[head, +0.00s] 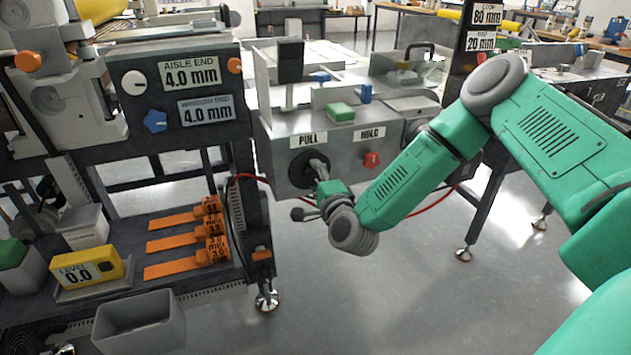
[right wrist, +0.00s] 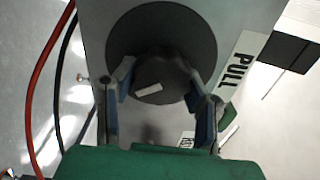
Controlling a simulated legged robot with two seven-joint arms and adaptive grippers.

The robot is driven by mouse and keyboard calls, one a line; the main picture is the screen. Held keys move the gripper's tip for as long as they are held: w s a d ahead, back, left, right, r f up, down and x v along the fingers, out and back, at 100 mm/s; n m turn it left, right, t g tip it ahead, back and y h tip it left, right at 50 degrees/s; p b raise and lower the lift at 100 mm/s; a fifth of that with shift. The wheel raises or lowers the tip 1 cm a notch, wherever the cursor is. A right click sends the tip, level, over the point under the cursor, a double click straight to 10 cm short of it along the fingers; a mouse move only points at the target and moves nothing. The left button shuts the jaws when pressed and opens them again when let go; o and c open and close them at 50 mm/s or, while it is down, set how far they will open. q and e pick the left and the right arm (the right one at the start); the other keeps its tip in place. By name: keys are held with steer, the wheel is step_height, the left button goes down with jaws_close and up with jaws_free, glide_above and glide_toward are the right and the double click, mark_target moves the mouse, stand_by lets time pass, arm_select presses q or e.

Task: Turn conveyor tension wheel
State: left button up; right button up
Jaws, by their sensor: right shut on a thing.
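The tension wheel is a dark round disc (head: 297,174) with a raised hub, on the front of a grey box below the PULL label (head: 307,139). In the right wrist view the disc (right wrist: 160,24) faces me, its hub between my fingers with a small pale mark on it. My right gripper (head: 318,167) reaches in from the right and is shut on the hub; both fingers also show in the right wrist view (right wrist: 159,78), one on each side. The gripper hides part of the disc in the head view. My left gripper is not in view.
A green button (head: 340,111) is on top of the box. Red and black cables hang close by.

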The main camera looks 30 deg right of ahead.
steer(key=m+b, duration=0.1)
steer(key=m, duration=0.1)
steer(key=f+m+b, duration=0.1)
steer(key=m+b, duration=0.2)
steer(key=shift+s+a+f+m, duration=0.15)
steer(key=shift+f+m, duration=0.1)
steer(key=shift+m, duration=0.05)
steer(key=m+b, duration=0.2)
steer(key=m, duration=0.1)
steer(key=shift+b, duration=0.3)
steer(key=shift+a+m+b, duration=0.1)
steer(key=shift+m+b, duration=0.5)
steer(key=shift+m, duration=0.1)
steer(key=o, duration=1.2)
steer(key=shift+r, duration=0.25)
steer(key=v, duration=1.1)
steer(key=shift+s+f, duration=0.1)
steer(key=shift+s, duration=0.25)
